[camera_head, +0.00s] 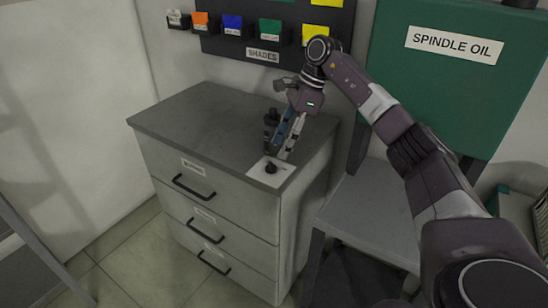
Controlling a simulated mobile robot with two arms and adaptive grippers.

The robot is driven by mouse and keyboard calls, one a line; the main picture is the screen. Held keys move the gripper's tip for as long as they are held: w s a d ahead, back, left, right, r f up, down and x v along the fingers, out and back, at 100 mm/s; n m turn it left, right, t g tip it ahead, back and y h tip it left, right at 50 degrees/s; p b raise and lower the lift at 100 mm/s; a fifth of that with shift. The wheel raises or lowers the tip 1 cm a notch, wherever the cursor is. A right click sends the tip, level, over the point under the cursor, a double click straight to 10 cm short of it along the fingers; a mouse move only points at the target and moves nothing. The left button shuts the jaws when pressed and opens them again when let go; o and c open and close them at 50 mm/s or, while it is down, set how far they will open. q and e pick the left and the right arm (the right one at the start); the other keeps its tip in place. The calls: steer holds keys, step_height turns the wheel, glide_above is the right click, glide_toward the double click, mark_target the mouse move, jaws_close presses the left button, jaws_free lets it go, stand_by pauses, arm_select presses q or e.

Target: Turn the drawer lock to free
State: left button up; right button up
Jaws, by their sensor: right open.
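The drawer lock (271,168) is a small black knob on a white plate (281,178) at the front right corner of the grey cabinet top (190,125). My right gripper (281,153) is open and points down just above and behind the knob. I cannot tell whether its fingertips touch the knob or the plate. The cabinet has three drawers (208,231) with black handles, and all look shut. The lettering around the knob is too small to read. My left gripper is not in view.
A dark upright object (271,118) stands on the cabinet top close behind my right gripper. A board with coloured bins (233,25) hangs on the wall behind. A green tank (440,75) labelled SPINDLE OIL stands at the right above a grey stand (370,215). The cabinet top's left side is clear.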

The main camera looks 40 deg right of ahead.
mark_target(274, 166)
steer(key=shift+p+x, duration=0.3)
steer(key=shift+x, duration=2.4)
steer(key=shift+a, duration=0.1)
jaws_close()
